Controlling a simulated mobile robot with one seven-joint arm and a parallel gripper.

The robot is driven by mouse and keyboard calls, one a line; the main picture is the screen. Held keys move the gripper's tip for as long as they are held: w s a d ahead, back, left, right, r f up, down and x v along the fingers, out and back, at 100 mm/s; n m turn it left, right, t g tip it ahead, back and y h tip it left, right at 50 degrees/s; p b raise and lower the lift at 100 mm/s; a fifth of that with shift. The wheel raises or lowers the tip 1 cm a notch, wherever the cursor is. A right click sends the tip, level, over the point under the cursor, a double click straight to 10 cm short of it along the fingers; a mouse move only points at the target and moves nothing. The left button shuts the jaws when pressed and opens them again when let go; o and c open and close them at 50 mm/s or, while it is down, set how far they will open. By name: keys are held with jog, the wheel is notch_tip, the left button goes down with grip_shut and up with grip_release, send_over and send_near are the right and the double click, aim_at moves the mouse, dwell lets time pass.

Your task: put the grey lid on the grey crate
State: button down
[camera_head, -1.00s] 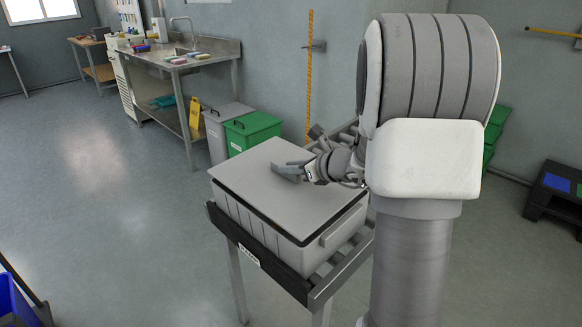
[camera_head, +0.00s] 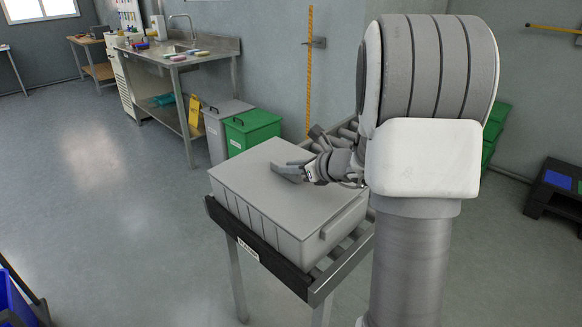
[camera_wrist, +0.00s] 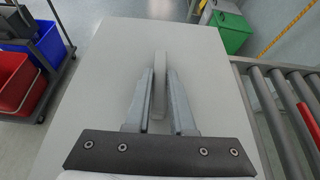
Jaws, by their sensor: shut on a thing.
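The grey lid (camera_head: 250,190) lies flat on top of the grey crate (camera_head: 262,222) in the head view, its edges in line with the crate's rim and no dark gap showing between them. The crate stands on the roller conveyor (camera_head: 325,288). My gripper (camera_head: 290,172) is over the middle of the lid. In the wrist view my gripper (camera_wrist: 160,95) is shut on the lid's raised handle (camera_wrist: 159,88), a thin upright bar between the fingers. The lid (camera_wrist: 110,70) fills most of that view. The crate's far sides are hidden.
A grey bin (camera_head: 219,147) and a green bin (camera_head: 252,135) stand behind the crate, beside a steel sink bench (camera_head: 185,58). In the wrist view, a cart with red bucket (camera_wrist: 18,88) stands left and conveyor rollers (camera_wrist: 278,115) run right.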

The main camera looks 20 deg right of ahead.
jog(key=c, duration=0.7)
grip_release()
jog(key=p+v, duration=0.4)
jog(key=v, duration=1.3)
jog(key=shift+s+r, duration=0.1)
jog(key=shift+s, duration=0.15)
